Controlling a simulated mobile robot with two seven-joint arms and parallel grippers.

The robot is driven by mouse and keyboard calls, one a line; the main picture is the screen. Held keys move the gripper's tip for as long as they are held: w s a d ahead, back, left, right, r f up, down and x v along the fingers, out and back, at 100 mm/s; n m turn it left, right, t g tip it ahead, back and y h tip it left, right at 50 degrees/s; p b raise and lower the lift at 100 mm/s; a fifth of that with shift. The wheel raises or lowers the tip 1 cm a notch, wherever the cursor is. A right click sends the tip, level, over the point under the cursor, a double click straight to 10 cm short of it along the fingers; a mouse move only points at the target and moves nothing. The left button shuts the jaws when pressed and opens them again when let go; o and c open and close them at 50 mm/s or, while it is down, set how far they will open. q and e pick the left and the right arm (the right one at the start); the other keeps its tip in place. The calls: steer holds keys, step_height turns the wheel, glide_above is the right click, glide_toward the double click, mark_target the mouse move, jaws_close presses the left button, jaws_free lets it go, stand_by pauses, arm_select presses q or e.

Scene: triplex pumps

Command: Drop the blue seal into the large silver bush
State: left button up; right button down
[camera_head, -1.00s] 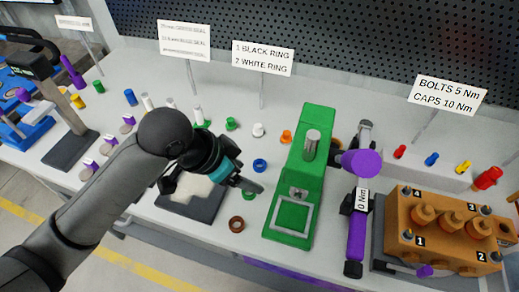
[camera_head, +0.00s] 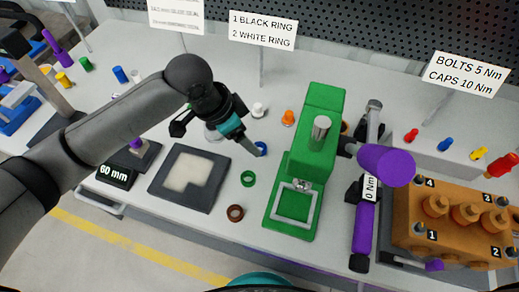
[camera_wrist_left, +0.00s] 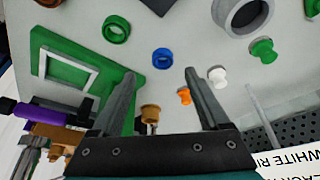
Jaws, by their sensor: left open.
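The blue seal (camera_head: 261,148) is a small ring on the white table, left of the green press; it also shows in the left wrist view (camera_wrist_left: 162,57). My left gripper (camera_head: 250,147) is open and empty, with its fingertips close to the seal in the head view. In the wrist view the seal lies ahead of and between the two fingertips (camera_wrist_left: 160,74), with no visible contact. The large silver bush (camera_wrist_left: 243,13) is a wide grey ring, cut off by the wrist view's top edge. In the head view it is mostly hidden behind my left gripper. My right gripper is not in view.
The green press (camera_head: 317,150) stands right of the seal. A green ring (camera_head: 248,178) and a brown ring (camera_head: 235,212) lie nearer. White (camera_head: 258,110) and orange (camera_head: 287,117) parts stand behind. A dark square pad (camera_head: 190,177) lies left; the purple-handled tool (camera_head: 364,215) lies right.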

arm_select(q)
steer(key=shift+w+b+x, duration=0.2)
steer(key=shift+b+x, duration=0.7)
steer(key=shift+x, duration=2.2)
steer(key=shift+c, duration=0.2)
jaws_close()
